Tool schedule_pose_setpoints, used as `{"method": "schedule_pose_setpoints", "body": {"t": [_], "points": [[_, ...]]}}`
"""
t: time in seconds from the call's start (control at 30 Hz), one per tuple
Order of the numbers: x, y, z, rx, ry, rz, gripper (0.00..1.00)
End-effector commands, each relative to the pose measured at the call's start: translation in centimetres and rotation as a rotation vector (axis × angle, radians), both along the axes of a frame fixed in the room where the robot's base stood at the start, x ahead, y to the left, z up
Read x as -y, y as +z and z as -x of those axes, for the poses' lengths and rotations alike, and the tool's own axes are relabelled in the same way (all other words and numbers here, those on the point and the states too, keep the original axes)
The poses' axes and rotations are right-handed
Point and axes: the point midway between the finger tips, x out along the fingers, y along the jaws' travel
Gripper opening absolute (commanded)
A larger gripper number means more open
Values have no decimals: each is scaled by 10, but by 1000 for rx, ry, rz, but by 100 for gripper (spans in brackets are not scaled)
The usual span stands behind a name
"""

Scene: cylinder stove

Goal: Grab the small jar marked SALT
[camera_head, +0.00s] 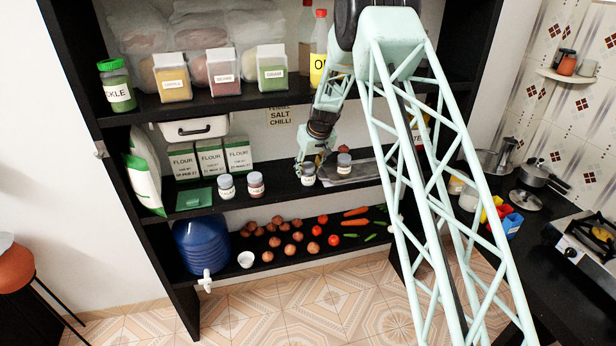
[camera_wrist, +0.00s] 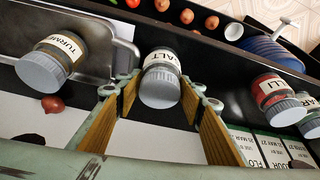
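I cannot tell whether the pads touch the jar. In the head view my gripper (camera_head: 307,164) is just above and behind the jar, and its fingers are partly hidden.
The chilli jar (camera_wrist: 277,100) and another jar (camera_head: 226,186) stand on the other side, near flour boxes (camera_head: 210,158). An onion (camera_wrist: 52,104) lies near the turmeric. The upper shelf (camera_head: 235,102) is above.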

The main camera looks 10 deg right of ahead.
Motion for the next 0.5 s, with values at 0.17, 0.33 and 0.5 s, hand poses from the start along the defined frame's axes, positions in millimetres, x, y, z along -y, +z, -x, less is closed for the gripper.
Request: {"method": "schedule_pose_setpoints", "body": {"t": [0.17,0.33,0.5], "points": [[0,0,0,0,0,0,24],[0,0,0,0,0,0,24],[0,3,0,1,0,0,24]]}}
